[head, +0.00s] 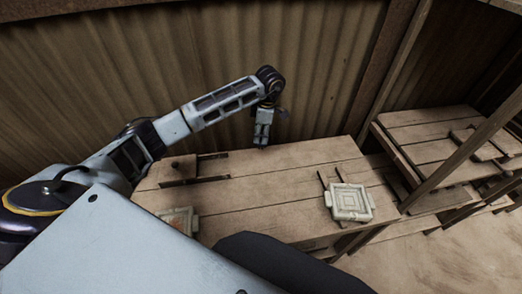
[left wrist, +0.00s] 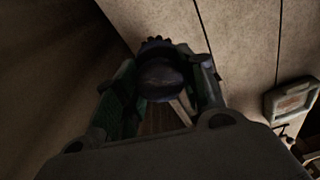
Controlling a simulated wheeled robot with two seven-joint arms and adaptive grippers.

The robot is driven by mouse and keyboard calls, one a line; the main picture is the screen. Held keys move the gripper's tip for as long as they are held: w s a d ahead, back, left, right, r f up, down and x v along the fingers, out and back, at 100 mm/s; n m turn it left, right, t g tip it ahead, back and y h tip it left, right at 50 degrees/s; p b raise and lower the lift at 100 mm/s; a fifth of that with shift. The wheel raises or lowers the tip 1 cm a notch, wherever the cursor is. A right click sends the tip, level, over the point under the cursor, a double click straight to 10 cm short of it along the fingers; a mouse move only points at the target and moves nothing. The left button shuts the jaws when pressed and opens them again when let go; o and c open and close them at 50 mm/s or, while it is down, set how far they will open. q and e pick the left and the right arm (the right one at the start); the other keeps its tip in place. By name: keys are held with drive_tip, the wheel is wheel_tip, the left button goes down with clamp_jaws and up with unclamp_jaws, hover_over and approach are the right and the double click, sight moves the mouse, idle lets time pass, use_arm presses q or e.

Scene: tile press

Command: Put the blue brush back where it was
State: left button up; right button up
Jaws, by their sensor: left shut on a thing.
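My left gripper (head: 262,140) hangs fingers down above the back edge of the wooden table (head: 270,185), near the wall. In the left wrist view the fingers (left wrist: 160,85) are shut on a dark, rounded, bluish thing (left wrist: 160,73), which looks like the brush. Its dark, ragged end shows just past the fingertips, against the table boards. In the head view the brush is mostly hidden by the gripper, and I cannot tell whether it touches the table. My right gripper is in neither view.
Another pale square piece (head: 178,220) is at the left front, partly hidden. A wooden block (head: 180,166) and dark slots are at the left back. Shelving (head: 440,130) stands at right. The table's middle is clear.

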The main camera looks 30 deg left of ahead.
sight(261, 138)
use_arm(q)
wheel_tip(261, 138, down, 2)
drive_tip(key=shift+f+b, duration=0.1)
drive_tip(key=shift+b, duration=0.35)
drive_tip(key=shift+f, duration=0.45)
drive_tip(key=shift+f+b, duration=0.1)
drive_tip(key=shift+b, duration=0.2)
drive_tip(key=shift+f+b, duration=0.55)
drive_tip(key=shift+f, duration=0.4)
wheel_tip(261, 138, down, 3)
drive_tip(key=shift+r+b, duration=0.15)
drive_tip(key=shift+b, duration=0.6)
drive_tip(key=shift+f, duration=0.25)
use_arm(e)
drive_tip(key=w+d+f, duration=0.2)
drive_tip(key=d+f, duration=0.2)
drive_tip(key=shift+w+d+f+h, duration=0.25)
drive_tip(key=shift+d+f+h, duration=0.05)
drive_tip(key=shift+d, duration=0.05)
